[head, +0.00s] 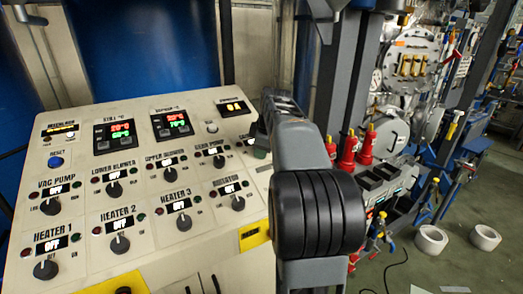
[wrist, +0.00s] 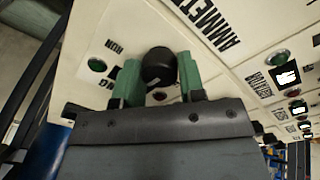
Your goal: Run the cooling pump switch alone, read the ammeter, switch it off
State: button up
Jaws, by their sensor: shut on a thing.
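My gripper (wrist: 158,84) has its two green fingers on either side of a round black knob (wrist: 158,65) and is shut on it. The knob has a pale pointer line. A RUN label and a green lamp (wrist: 97,65) lie left of it; its own name label is not readable. In the head view my arm hides most of this spot, and only a bit of the gripper (head: 261,146) shows at the panel's right side. The word AMMETER (wrist: 209,22) is printed nearby in the wrist view. A small orange readout (head: 233,107) is lit at the panel's top right; its digits are too small to read surely.
The sloped cream panel (head: 150,240) carries several other knobs, including the vacuum pump knob (head: 50,207) and heater 2 knob (head: 120,244); their small displays look OFF. Two temperature displays (head: 121,131) are lit. A blue reset button (head: 56,162) sits at left. Red bottles (head: 366,145) stand beyond my arm.

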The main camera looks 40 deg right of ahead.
jog(key=shift+n, duration=0.5)
jog(key=o, duration=0.9)
jog(key=shift+r, duration=0.1)
jog(key=v, duration=1.3)
jog(key=shift+s+r, duration=0.15)
jog(key=shift+r, duration=0.15)
